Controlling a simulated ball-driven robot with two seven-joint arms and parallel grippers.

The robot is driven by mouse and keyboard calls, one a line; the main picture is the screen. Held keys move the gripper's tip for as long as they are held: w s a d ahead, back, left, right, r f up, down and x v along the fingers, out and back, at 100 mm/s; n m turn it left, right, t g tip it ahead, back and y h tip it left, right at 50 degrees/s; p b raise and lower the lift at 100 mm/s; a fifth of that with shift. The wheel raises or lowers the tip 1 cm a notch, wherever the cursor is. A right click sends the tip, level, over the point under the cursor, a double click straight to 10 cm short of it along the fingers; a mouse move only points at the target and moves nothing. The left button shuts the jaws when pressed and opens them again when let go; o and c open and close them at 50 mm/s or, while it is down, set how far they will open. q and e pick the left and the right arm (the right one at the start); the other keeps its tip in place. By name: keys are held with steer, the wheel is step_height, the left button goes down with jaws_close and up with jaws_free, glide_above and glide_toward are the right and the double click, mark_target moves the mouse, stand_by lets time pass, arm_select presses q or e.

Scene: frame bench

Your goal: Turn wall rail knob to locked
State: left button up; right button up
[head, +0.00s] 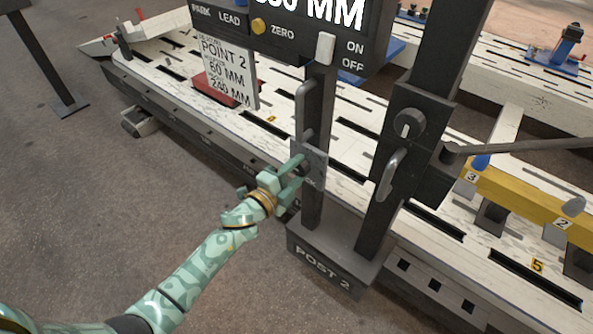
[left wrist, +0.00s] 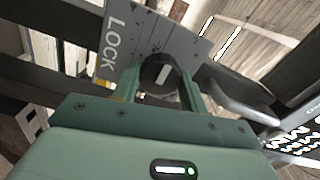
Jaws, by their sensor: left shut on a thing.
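A grey plate (head: 313,160) is fixed to the left upright of the post stand. In the left wrist view the plate (left wrist: 125,48) bears the word LOCK at its left side. A dark round knob (left wrist: 161,72) with a white pointer bar sits on this plate. The bar leans up and to the right in that view. My left gripper (head: 296,177) reaches the plate from the left and is shut on the knob, one finger on each side. In the head view the gripper mostly hides the knob. My right gripper is not in view.
A display box (head: 290,27) and a hanging sign (head: 228,72) are above my gripper. A second upright (head: 396,175) carries another knob and a handle. Open floor (head: 60,190) lies left.

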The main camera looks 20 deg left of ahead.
arm_select(q)
steer(key=shift+f, duration=0.1)
stand_by(0.3)
steer(key=o, duration=1)
steer(key=shift+s, duration=0.1)
steer(key=p+v, duration=0.3)
steer(key=v, duration=1.3)
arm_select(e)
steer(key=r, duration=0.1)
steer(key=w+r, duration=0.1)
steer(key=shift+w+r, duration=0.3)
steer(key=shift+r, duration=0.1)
arm_select(q)
steer(key=shift+s, duration=0.1)
